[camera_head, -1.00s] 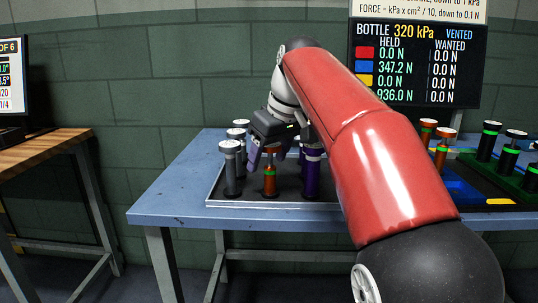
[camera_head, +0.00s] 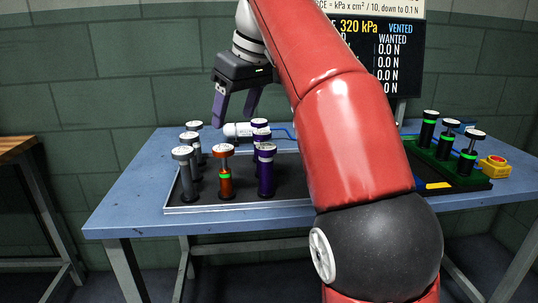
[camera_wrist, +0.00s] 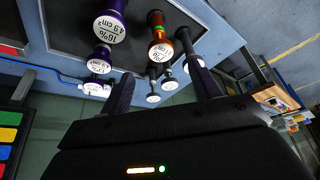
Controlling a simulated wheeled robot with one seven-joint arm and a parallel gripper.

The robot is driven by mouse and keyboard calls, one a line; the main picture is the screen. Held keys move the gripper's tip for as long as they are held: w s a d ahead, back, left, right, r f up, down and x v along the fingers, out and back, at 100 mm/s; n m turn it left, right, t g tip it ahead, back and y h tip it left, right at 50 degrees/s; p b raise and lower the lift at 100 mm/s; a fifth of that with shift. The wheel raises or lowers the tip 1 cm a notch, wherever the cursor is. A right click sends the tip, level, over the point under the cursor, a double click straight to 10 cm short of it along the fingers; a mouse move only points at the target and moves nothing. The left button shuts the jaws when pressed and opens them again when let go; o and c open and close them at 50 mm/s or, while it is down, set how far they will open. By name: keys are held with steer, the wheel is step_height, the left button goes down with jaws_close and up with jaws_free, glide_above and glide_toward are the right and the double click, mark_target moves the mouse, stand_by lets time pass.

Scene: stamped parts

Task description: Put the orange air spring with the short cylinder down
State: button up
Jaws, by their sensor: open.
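The orange air spring (camera_head: 225,183) stands upright at the front of the dark tray (camera_head: 205,203), between grey and purple springs.
Grey springs (camera_head: 183,178) stand left of the orange one and purple springs (camera_head: 266,178) right of it. My arm hides the table between.

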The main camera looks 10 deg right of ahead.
steer(key=s+d+f+m+t, duration=0.1)
steer(key=s+d+f+m, duration=0.3)
steer(key=s+d+f, duration=0.35)
steer(key=s+d+f+m+h, duration=0.1)
steer(key=s+d+f+m, duration=0.1)
steer(key=s+f, duration=0.5)
steer(key=s+d+f+m+t+h, duration=0.1)
steer(key=s+d+f+m+h, duration=0.1)
steer(key=s+f, duration=0.6)
step_height(320, 180, down, 6)
steer(key=shift+s+d+m, duration=0.25)
steer(key=shift+d+m, duration=0.05)
steer(key=shift+d, duration=0.35)
